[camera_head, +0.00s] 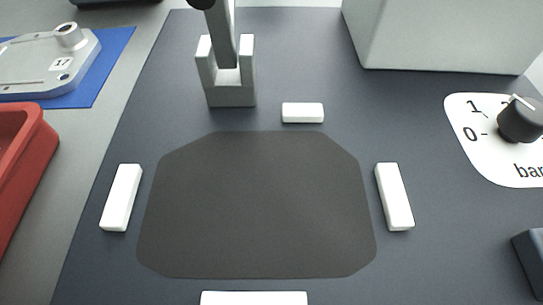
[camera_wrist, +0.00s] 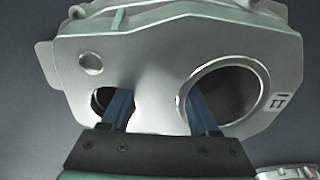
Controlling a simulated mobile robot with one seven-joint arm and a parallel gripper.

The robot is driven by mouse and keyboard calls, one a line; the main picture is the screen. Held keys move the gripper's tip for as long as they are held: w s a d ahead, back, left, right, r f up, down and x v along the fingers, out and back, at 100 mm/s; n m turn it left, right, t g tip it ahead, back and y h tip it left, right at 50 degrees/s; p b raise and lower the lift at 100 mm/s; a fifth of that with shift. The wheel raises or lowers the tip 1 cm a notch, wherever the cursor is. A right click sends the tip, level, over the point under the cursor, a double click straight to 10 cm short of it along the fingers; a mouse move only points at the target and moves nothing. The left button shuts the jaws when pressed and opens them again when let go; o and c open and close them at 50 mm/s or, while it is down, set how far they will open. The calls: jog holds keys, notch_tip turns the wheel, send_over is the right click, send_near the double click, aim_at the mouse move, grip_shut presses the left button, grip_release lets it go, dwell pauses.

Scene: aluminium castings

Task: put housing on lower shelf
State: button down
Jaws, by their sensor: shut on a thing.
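The housing (camera_wrist: 150,55) is a silver-grey casting with one large round bore, smaller holes and a label at its right. It fills much of the wrist view. My gripper (camera_wrist: 158,104) has its two blue fingers in two openings of the housing and is shut on the wall between them. The surface behind is plain dark grey; whether the housing touches it I cannot tell. The head view shows neither the housing nor my gripper. No lower shelf can be made out in either view.
In the head view, a dark pad (camera_head: 256,205) lies empty between white blocks (camera_head: 395,196). A lever clamp (camera_head: 231,95) stands behind it. A pressure dial (camera_head: 520,120) is at right, a red bin (camera_head: 20,165) at left. A casting marked 17 (camera_head: 45,62) lies on a blue mat (camera_head: 105,60).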

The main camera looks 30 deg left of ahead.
jog(key=shift+w+a, duration=0.1)
jog(key=shift+w, duration=0.05)
jog(key=shift+c, duration=0.7)
grip_release()
notch_tip(320, 180, up, 12)
jog(key=p, duration=0.6)
jog(key=shift+r+p, duration=0.1)
jog(key=shift+p, duration=0.25)
